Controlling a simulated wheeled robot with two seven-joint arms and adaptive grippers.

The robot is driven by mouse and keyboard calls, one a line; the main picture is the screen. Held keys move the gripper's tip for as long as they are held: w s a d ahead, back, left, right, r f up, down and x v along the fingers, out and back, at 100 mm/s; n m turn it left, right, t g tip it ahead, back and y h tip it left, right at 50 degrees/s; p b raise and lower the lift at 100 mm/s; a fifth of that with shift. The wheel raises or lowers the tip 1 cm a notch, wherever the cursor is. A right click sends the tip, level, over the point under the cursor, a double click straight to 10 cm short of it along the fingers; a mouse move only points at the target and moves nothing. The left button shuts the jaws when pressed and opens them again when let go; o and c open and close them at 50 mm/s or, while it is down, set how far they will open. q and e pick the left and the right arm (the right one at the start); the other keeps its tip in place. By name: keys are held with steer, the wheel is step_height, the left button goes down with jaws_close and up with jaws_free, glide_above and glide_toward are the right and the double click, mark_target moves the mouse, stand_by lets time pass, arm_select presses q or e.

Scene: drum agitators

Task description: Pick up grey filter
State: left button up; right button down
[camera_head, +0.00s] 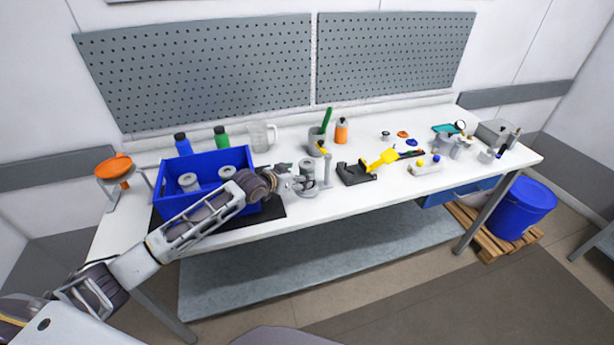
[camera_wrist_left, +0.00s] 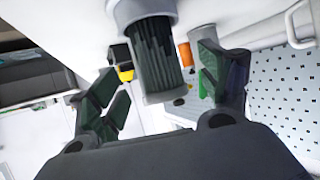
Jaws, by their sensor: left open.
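A grey filter (camera_head: 306,166) stands upright at the table's front middle. In the left wrist view the filter (camera_wrist_left: 156,55) is a pale-capped cylinder with dark ribs, lying between my fingers. My left gripper (camera_head: 297,180) is open around or just in front of it, and it also shows in the left wrist view (camera_wrist_left: 157,70). Gaps show on both sides, so the fingers do not seem to touch it. Two similar grey cylinders (camera_head: 189,182) sit in the blue crate (camera_head: 185,208). My right gripper is not in view.
A grey stand (camera_head: 327,172) is close right of the filter. A grey cup (camera_head: 315,141) with tools and an orange bottle (camera_head: 341,131) stand behind. A black-and-yellow tool (camera_head: 357,174) lies right. The crate is close left, under my arm.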

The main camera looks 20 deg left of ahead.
mark_target(307, 163)
arm_select(q)
steer(key=shift+w+d, duration=0.1)
steer(key=shift+w, duration=0.1)
stand_by(0.3)
steer(key=shift+p+x, duration=0.5)
steer(key=shift+x, duration=2.05)
steer(key=shift+s, duration=0.1)
steer(key=shift+c, duration=0.3)
steer(key=c, duration=1.1)
steer(key=shift+r+b, duration=0.6)
steer(key=shift+r, duration=4.35)
